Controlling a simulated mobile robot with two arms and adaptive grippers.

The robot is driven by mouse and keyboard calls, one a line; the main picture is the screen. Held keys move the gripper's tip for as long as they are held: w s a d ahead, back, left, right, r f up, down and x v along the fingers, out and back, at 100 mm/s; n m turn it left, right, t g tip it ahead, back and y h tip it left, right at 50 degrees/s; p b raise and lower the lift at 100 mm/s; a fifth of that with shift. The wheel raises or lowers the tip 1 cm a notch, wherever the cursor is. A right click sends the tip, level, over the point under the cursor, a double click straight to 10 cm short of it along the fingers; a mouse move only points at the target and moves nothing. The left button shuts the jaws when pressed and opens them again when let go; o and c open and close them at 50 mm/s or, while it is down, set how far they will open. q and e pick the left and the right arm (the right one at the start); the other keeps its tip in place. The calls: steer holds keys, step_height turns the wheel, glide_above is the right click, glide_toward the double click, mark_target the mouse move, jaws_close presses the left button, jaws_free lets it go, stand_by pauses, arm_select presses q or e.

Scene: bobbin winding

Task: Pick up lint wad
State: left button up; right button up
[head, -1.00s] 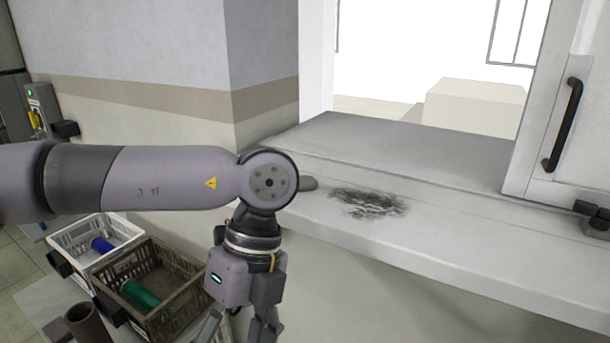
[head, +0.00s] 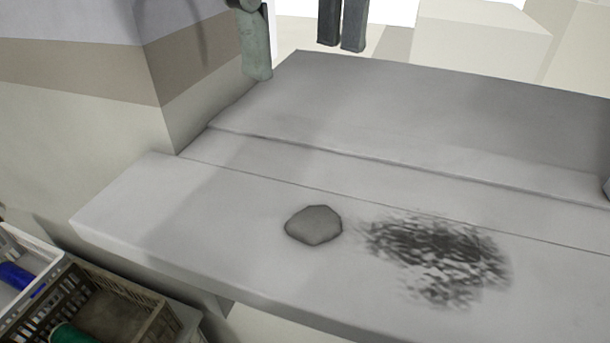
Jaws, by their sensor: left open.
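The lint wad (head: 313,225), a flat grey rounded lump, lies on the pale sill, left of a dark smudge. It is fully in view and nothing touches it. My left gripper (head: 300,60) shows at the top edge, with its fingers pointing down and spread apart. It is open and empty, above the back part of the sill and well away from the wad. The rest of that gripper is cut off by the frame.
The sill (head: 190,215) has a raised back ledge and a front edge. A dark streaky smudge (head: 440,260) is on it. A wall corner (head: 165,85) rises at the left. A white crate (head: 40,255) and a brown crate (head: 150,325) with bobbins stand below left.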

arm_select(q)
glide_toward(316, 217)
steer(key=shift+w+a+f+p, duration=0.15)
steer(key=shift+f+p, duration=0.25)
steer(key=shift+f, duration=0.15)
steer(key=shift+w+a+f+p, duration=0.15)
steer(key=shift+f+p, duration=0.2)
steer(key=shift+f, duration=0.25)
steer(key=shift+s+d+f+p, duration=0.1)
steer(key=shift+f+p, duration=0.05)
steer(key=shift+f, duration=0.25)
steer(key=shift+s+d+f+p, duration=0.1)
steer(key=shift+f+p, duration=0.05)
steer(key=shift+f, duration=0.25)
step_height(316, 217, down, 4)
steer(key=shift+s+r+p, duration=0.2)
steer(key=shift+p, duration=0.75)
steer(key=shift+f, duration=0.6)
steer(key=shift+d, duration=0.1)
arm_select(e)
steer(key=s+r, duration=0.1)
steer(key=r, duration=0.1)
steer(key=s+d+r, duration=0.1)
steer(key=s+r, duration=0.1)
steer(key=shift+d, duration=0.2)
arm_select(q)
steer(key=shift+c, duration=0.5)
arm_select(e)
steer(key=shift+d, duration=0.1)
